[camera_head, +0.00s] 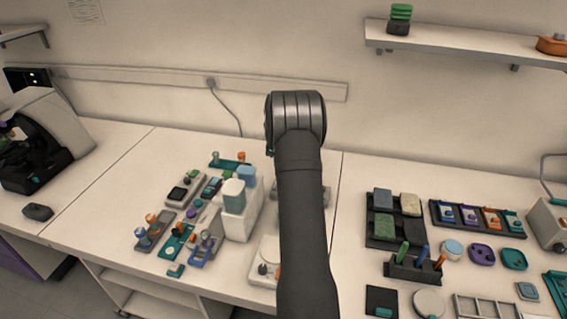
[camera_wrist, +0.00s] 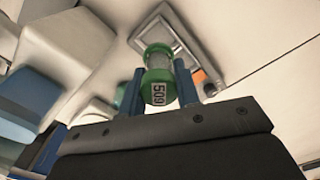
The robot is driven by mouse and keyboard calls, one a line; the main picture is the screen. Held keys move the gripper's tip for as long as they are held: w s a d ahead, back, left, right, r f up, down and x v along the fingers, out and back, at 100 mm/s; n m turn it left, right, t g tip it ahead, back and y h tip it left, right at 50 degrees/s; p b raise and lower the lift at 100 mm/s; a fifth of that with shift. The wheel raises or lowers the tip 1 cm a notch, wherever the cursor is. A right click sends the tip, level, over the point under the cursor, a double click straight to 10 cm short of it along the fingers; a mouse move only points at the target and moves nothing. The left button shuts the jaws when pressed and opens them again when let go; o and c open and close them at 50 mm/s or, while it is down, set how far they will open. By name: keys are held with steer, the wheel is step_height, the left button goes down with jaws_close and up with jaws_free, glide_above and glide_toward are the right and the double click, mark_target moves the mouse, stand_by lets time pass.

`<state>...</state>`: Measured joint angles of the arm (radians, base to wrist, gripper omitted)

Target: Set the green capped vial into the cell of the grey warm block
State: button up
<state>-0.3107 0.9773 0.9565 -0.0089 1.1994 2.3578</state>
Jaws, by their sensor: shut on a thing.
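In the wrist view my gripper (camera_wrist: 158,88) is shut on the green capped vial (camera_wrist: 158,72). In the head view my dark arm hides the gripper and the vial.
A white box with lidded tubs (camera_head: 238,222) stands left of my arm, near several small racks and devices (camera_head: 175,240). To the right are a dark tray of blocks (camera_head: 380,243), a pen rack (camera_head: 408,268) and a slide tray (camera_head: 478,218).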

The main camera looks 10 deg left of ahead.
steer(key=shift+f, duration=2.65)
steer(key=shift+f, duration=0.45)
steer(key=o, duration=1.4)
steer(key=shift+o, duration=0.2)
steer(key=shift+r, duration=3.75)
steer(key=shift+f, duration=0.1)
